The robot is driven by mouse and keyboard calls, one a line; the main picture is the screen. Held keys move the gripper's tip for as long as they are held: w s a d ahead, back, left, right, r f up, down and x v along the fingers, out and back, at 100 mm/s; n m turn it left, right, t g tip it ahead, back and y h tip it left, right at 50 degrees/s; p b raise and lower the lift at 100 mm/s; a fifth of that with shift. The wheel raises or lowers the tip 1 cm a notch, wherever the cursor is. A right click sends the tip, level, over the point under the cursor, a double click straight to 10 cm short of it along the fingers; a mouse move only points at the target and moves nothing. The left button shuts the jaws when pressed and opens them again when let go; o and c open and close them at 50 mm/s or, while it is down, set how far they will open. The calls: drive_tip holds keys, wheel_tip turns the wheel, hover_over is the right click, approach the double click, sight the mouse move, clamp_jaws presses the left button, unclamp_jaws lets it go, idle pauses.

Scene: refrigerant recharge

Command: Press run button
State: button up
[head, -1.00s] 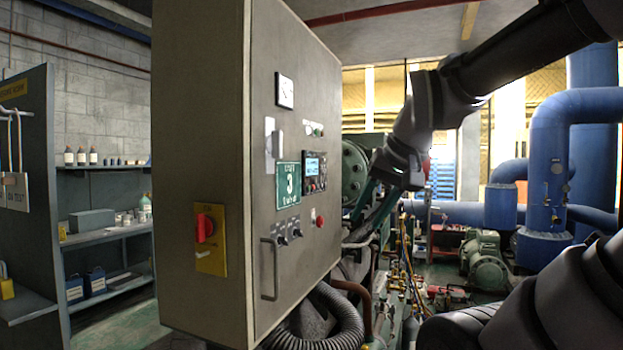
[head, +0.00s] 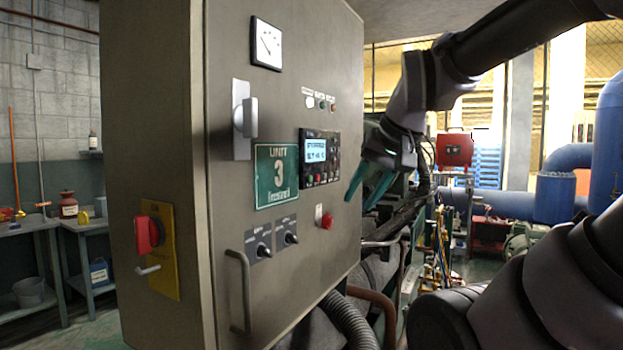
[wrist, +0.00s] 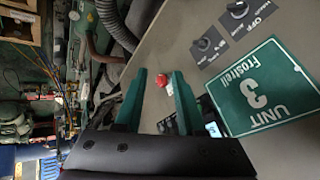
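The button labels are too small to read, so I cannot tell which one is run. My gripper (head: 360,202), with green fingers, is beyond the cabinet's right edge region, right of the controller, apparently clear of it. In the wrist view my gripper (wrist: 158,72) shows its fingers apart with nothing held. The controller shows only partly there, by its screen edge (wrist: 213,130), beside the right finger.
A red mushroom button (head: 327,220) sits below the controller and shows between the fingers in the wrist view (wrist: 161,80). Two black rotary switches (head: 272,242), a door handle (head: 240,290), a latch (head: 247,118) and a green Unit 3 sign (head: 276,176) are on the door.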

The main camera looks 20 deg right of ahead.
idle(0.4)
clamp_jaws()
